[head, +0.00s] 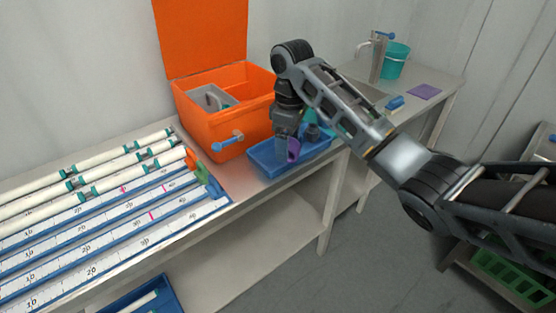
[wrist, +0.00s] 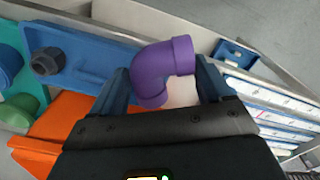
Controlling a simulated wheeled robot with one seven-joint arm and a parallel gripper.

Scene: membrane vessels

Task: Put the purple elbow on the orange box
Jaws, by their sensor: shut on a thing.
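The purple elbow (head: 293,150) is a bent pipe piece. In the wrist view the elbow (wrist: 162,67) sits between my two fingers, and my gripper (wrist: 166,82) is shut on it. In the head view my gripper (head: 286,147) points down over the blue tray; I cannot tell whether the elbow clears the tray. The orange box (head: 237,147) stands just left of my gripper with its lid raised against the wall and grey parts inside. Part of the orange box (wrist: 64,122) also shows at lower left in the wrist view.
White tubes (head: 75,190) on blue-edged measuring racks cover the bench at left. A sink, a teal bucket (head: 395,60) and a purple cloth (head: 424,91) are at the back right. A blue valve handle sticks out from the box front.

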